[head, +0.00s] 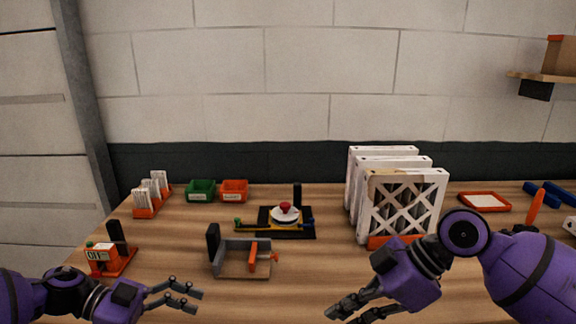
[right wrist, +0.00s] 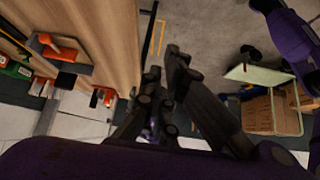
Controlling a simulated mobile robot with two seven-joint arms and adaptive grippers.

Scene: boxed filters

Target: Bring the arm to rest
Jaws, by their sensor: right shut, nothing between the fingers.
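My right gripper (head: 342,312) is low in the head view, at the table's front edge, right of centre. It is shut and empty. In the right wrist view its dark fingers (right wrist: 164,66) are close together, with nothing between them, beside the table edge and over the floor. My left gripper (head: 196,301) is at the lower left of the head view, in front of the grey fixture. Its fingers are apart and nothing is between them. The purple right arm (head: 530,270) comes in from the right, bent at the elbow.
The wooden table (head: 330,262) holds a grey tray fixture (head: 230,262), a red-topped device (head: 285,212), boxed white filters (head: 405,205), green (head: 201,190) and orange bins (head: 234,190), and an orange-white stand (head: 104,258). Cardboard boxes (right wrist: 270,112) stand on a floor-side rack.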

